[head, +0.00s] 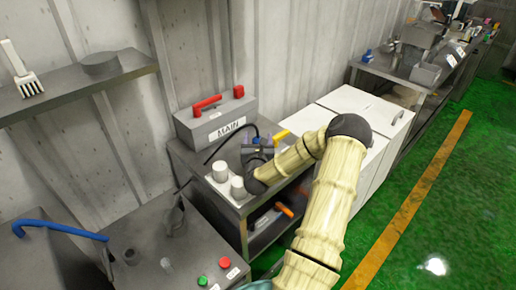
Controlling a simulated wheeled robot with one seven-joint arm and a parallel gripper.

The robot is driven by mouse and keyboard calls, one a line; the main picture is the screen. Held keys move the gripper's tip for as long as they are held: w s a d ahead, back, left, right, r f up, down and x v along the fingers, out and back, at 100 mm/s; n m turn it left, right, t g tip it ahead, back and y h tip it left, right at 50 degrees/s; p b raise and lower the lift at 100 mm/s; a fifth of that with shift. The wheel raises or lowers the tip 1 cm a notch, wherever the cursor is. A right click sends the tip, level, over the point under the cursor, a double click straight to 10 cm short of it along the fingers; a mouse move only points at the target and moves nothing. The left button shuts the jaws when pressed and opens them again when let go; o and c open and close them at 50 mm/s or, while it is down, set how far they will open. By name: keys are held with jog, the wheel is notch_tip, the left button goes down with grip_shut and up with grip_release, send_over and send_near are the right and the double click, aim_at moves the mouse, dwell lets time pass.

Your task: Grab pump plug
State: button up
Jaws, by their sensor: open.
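My arm reaches in from the lower right to the small grey workbench. My gripper (256,146) is open at its far end, low over the bench top, just in front of the grey box marked MAIN (190,130). A black cable (212,151) curves across the bench beside my gripper. A plug cannot be made out clearly; the dark shapes around the gripper are too small to tell apart, and my wrist hides part of that spot.
Two white cylinders (237,187) stand at the bench's left front. A yellow-handled tool (281,134) lies behind my wrist. White cabinets (345,105) stand to the right. A control box (170,255) with green and red buttons is at lower left. The green floor at right is open.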

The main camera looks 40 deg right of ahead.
dwell(0.5)
jog(key=c, duration=1.1)
notch_tip(320, 180, up, 10)
jog(key=shift+r+b, duration=0.1)
jog(key=shift+b, duration=0.35)
